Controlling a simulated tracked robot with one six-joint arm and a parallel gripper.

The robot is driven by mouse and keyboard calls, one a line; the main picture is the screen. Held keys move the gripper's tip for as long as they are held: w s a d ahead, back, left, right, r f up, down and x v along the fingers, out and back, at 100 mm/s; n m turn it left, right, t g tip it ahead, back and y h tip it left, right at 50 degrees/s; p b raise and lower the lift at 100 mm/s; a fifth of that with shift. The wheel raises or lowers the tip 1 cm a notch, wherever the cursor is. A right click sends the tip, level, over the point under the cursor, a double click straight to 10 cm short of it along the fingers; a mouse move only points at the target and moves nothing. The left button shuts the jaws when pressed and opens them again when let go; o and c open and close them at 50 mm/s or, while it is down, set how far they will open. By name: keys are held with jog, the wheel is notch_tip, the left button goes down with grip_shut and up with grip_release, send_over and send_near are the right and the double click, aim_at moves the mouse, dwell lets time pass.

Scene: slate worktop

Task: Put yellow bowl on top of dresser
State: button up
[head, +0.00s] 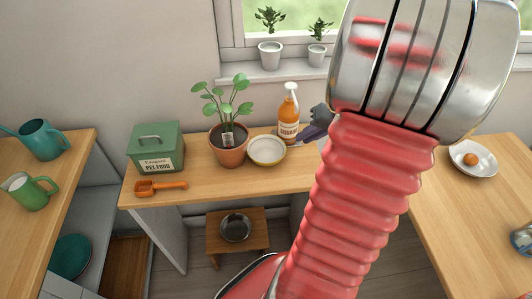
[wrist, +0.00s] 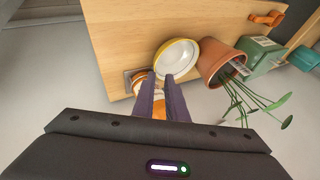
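The yellow bowl (head: 266,150), white inside with a yellow rim, sits upright on the middle wooden top (head: 225,187), right of the potted plant. In the wrist view the bowl (wrist: 178,57) lies just beyond my fingertips. My gripper (head: 303,134) is right of the bowl, close to the orange bottle. In the wrist view my gripper (wrist: 160,75) has a gap between its dark fingers and holds nothing; I see no clear contact with the bowl. I cannot tell which wooden-topped piece is the dresser.
The orange bottle (head: 288,113) stands behind the bowl, the potted plant (head: 228,143) to its left. A green pet-food box (head: 156,147) and orange scoop (head: 160,187) are further left. A plate with an egg (head: 472,160) is on the right top. A metal bowl (head: 235,228) sits on a low stool.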

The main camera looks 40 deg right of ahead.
send_near(283, 149)
jog(key=x, duration=0.4)
jog(key=shift+w+a+f, duration=0.15)
jog(key=shift+a+f, duration=0.1)
jog(key=shift+f, duration=0.05)
jog(key=shift+w+f, duration=0.1)
jog(key=shift+f, duration=0.05)
jog(key=shift+d+x, duration=0.1)
jog(key=shift+x, duration=1.15)
jog(key=shift+d+x, duration=0.15)
jog(key=shift+x, duration=1.1)
grip_shut()
